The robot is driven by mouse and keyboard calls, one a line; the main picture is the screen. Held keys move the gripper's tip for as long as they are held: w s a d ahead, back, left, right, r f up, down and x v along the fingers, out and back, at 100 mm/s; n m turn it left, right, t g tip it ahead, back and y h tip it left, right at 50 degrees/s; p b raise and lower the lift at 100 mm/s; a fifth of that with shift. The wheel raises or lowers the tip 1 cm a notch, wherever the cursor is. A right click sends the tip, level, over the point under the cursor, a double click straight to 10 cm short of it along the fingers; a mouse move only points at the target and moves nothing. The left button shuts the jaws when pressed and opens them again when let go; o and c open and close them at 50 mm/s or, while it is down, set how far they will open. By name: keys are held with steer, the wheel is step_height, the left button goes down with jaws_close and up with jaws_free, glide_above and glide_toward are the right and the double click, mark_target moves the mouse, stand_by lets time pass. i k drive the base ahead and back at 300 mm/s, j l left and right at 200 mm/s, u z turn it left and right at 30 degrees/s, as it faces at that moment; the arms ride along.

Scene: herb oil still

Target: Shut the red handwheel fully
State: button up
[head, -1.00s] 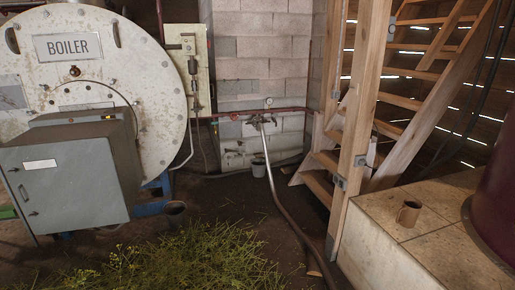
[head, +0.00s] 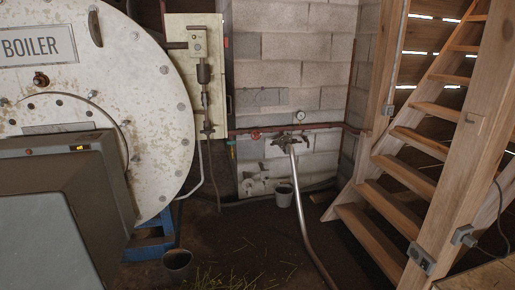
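A small red round part (head: 256,135), which looks like the red handwheel, sits on the red pipe (head: 330,127) along the block wall. It is left of a metal fitting (head: 290,141) and a small round gauge (head: 300,115). It is too small to tell how far it is turned. My gripper is not in view.
A grey hose (head: 303,205) runs from the fitting down across the floor. Buckets stand at the wall (head: 284,196) and near the boiler (head: 177,264). Wooden stairs (head: 392,205) rise on the right. Dark floor between boiler and stairs is mostly open apart from the hose.

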mark_target(256, 135)
steer(key=i, duration=1.95)
steer(key=i+u, duration=0.1)
steer(key=i, duration=0.5)
steer(key=i+l+u, duration=0.1)
steer(key=i, duration=0.45)
steer(key=i+l, duration=0.15)
steer(key=i, duration=0.4)
steer(key=i+l+u, duration=0.15)
steer(key=i+u, duration=0.25)
steer(key=i+l+u, duration=0.35)
steer(key=i, duration=0.15)
